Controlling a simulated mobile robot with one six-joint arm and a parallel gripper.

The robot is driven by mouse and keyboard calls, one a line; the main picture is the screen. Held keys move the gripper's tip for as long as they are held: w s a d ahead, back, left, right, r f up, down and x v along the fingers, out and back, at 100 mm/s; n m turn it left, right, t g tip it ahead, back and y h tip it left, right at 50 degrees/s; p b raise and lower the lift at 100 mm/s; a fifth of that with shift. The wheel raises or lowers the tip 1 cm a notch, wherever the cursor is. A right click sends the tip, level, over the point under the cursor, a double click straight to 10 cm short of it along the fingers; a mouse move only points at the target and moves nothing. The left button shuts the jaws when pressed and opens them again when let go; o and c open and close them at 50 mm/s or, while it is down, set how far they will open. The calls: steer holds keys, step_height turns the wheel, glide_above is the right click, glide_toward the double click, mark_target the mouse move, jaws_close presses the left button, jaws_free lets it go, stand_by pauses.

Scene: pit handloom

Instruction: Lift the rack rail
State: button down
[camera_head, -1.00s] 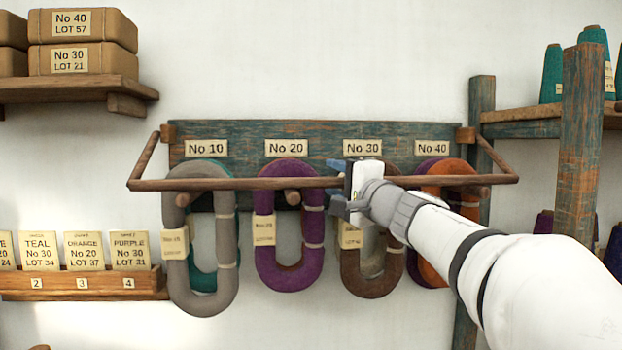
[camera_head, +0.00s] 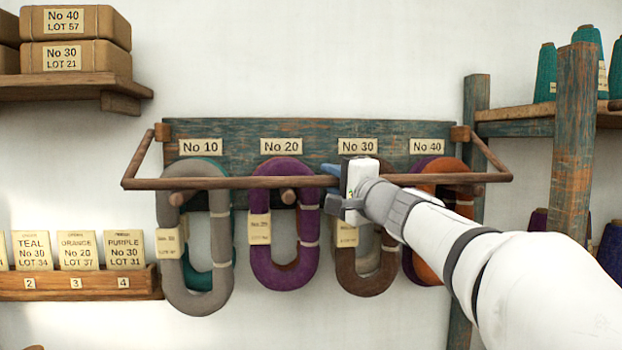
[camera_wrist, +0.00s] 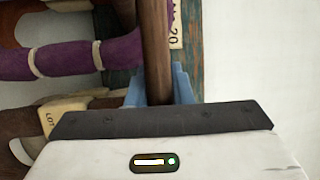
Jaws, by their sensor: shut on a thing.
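The rack rail (camera_head: 230,183) is a thin brown wooden bar. It runs across the front of the rack and joins a side arm at each end, which reaches back to a block on the backboard. My gripper (camera_head: 334,190) is shut on the rail right of its middle, in front of the No 30 hank. In the wrist view the rail (camera_wrist: 155,50) passes between the blue fingers (camera_wrist: 158,85). The part of the rail behind my gripper is hidden.
Grey (camera_head: 171,270), purple (camera_head: 268,270), brown (camera_head: 363,281) and orange (camera_head: 432,260) hanks hang on pegs under the blue-green backboard (camera_head: 237,135). A card tray (camera_head: 60,285) is at lower left. A shelf post (camera_head: 574,150) stands at right. Bare wall lies above the backboard.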

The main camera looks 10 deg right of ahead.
steer(key=shift+s+r+m+g+h+p, duration=0.2)
steer(key=shift+s+r+g+p, duration=0.15)
steer(key=shift+r+p, duration=0.4)
steer(key=shift+s+r+m+g+h+p, duration=0.1)
steer(key=shift+s+r+g+h+p, duration=0.15)
steer(key=shift+r+p, duration=0.5)
step_height(320, 180, up, 17)
steer(key=w+p, duration=0.2)
steer(key=p, duration=0.4)
steer(key=shift+f, duration=0.3)
steer(key=c, duration=1.3)
jaws_free()
